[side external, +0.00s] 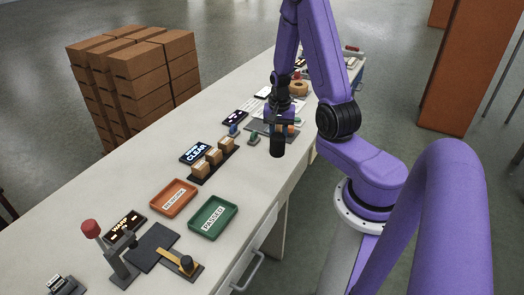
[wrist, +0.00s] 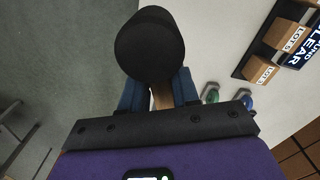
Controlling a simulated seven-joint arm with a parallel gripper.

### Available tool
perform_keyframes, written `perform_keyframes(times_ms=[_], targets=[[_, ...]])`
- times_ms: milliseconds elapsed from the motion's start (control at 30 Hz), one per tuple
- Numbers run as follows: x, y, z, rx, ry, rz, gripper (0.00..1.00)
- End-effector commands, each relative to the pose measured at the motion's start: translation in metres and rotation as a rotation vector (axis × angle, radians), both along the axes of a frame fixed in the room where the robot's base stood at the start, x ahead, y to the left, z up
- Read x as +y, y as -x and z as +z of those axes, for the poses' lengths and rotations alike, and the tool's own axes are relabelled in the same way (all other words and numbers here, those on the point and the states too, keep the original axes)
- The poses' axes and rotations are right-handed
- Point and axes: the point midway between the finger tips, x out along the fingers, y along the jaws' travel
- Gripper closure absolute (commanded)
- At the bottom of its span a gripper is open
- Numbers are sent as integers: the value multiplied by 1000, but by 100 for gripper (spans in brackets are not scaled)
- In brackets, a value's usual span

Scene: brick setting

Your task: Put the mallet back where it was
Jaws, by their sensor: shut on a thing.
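My gripper (wrist: 160,95) is shut on the mallet's wooden handle, which shows between the blue fingers in the wrist view. The mallet (wrist: 150,45) has a thick black cylindrical head, which sticks out past the fingertips. In the side view the black mallet head (side external: 277,146) hangs below my gripper (side external: 279,118), near the table's front edge. A dark flat mat (side external: 262,128) with small coloured pieces lies on the table just behind it. The arm hides part of that area.
Beside it are a rack of small boxes (side external: 213,160), a green PASSED tray (side external: 212,218) and an orange REWORK tray (side external: 173,198). A press-like stand with a red knob (side external: 91,228) and a dark pad (side external: 152,248) stand at the near end. Bare tabletop lies along the back edge.

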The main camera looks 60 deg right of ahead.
Motion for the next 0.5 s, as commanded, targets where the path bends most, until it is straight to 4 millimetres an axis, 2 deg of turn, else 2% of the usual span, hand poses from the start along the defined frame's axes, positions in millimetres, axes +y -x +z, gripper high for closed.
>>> perform_keyframes(times_ms=[300, 500], targets=[[-32, -49, -27, 0, -1, 0, 100], [-44, -68, -54, 3, -1, 0, 100]])
